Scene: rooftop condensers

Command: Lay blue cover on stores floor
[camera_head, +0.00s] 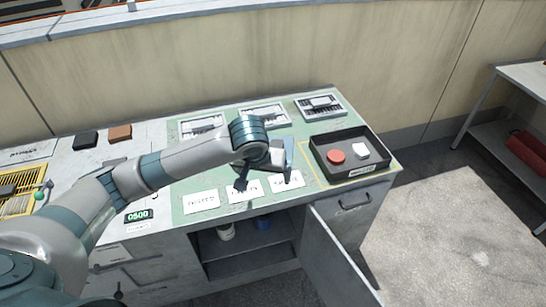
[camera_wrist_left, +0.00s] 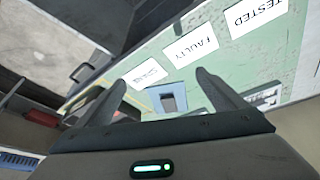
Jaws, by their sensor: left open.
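A blue cover (camera_head: 289,151), a small blue piece, shows just beyond my left gripper over the green mat in the head view. In the left wrist view the blue piece (camera_wrist_left: 165,99) has a dark rectangular middle and appears between the fingers, on or just above the mat. My left gripper (camera_head: 265,182) is open above the bench front, near the white labels; its two fingers (camera_wrist_left: 162,80) are apart and hold nothing. Below the bench top, an open cupboard has a bare floor (camera_head: 250,266), which may be the stores. My right gripper is not in view.
A black tray (camera_head: 374,167) holds a red disc (camera_head: 336,156) and a white block (camera_head: 361,150). Several device panels line the mat's back.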

